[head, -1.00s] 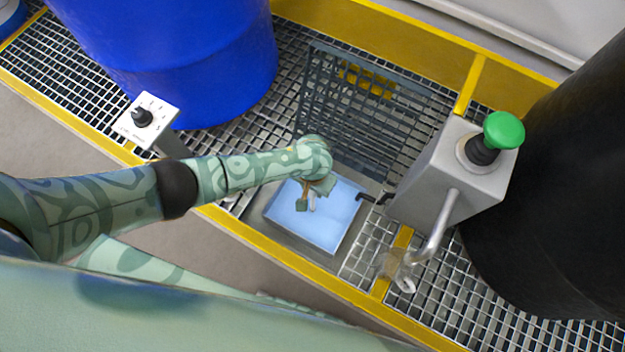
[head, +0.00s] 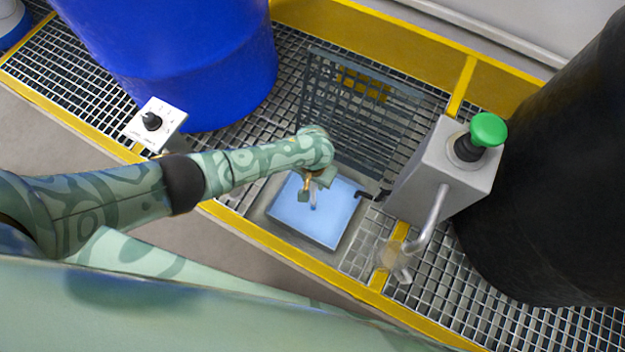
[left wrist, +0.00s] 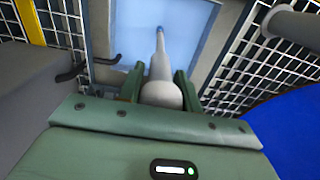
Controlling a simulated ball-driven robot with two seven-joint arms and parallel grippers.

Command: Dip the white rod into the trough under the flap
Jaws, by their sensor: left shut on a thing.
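My left gripper (head: 317,186) is shut on the white rod (left wrist: 161,72) over the trough. In the left wrist view the rod's thick end sits between the green fingers (left wrist: 158,88), and its thin end points away over the pale blue surface. The rod's far tip looks bluish; I cannot tell whether it is under the surface. In the head view the rod (head: 313,198) is small and partly hidden by the gripper. The trough (head: 330,222) holds pale blue liquid. The flap (head: 370,120), a dark grate, stands raised behind it. My right gripper is not in view.
A grey box with a green button (head: 487,130) and a bent pipe (head: 432,225) stands right of the trough, before a black drum (head: 555,180). A blue drum (head: 175,60) and a dial panel (head: 155,124) are at left. Dark hooks (head: 372,195) flank the trough's right edge.

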